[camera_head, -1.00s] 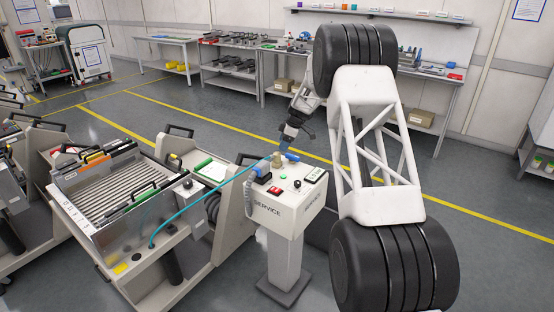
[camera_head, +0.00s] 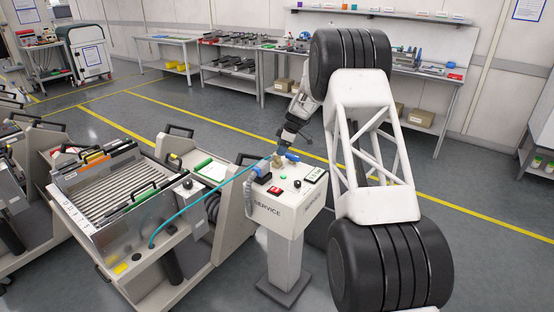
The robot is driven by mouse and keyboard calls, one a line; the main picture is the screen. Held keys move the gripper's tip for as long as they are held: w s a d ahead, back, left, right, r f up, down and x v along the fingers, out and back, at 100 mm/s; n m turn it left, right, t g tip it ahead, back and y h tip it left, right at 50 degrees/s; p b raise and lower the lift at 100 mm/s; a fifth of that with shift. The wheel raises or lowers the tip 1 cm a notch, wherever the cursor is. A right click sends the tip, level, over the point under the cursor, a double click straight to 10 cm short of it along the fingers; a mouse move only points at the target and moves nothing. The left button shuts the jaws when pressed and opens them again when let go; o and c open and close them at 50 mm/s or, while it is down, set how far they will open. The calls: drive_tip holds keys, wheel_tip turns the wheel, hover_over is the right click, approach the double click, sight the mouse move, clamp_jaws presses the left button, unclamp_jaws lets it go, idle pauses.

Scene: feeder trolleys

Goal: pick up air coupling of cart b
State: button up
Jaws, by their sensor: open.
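The feeder trolley (camera_head: 155,258) nearest the service post has a teal air hose (camera_head: 205,207) running from its front panel up to the top of the post. The hose ends near a small brass-coloured fitting and a blue part (camera_head: 291,157) on the service post (camera_head: 290,210). I cannot tell which small part is the air coupling, nor read the cart's letter. My gripper (camera_head: 282,152) is open, pointing down just above the hose end at the back of the post top. Its fingertips are small and partly merged with the blue parts, so contact cannot be told.
Another trolley (camera_head: 30,235) stands to the left. Workbenches (camera_head: 235,72) line the back wall. Floor behind the post is clear.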

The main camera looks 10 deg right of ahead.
drive_tip(key=shift+f, duration=0.1)
drive_tip(key=shift+x, duration=2.5)
clamp_jaws()
wheel_tip(320, 180, up, 2)
drive_tip(key=shift+r, duration=0.95)
drive_tip(key=s+r, duration=0.1)
drive_tip(key=s, duration=1.5)
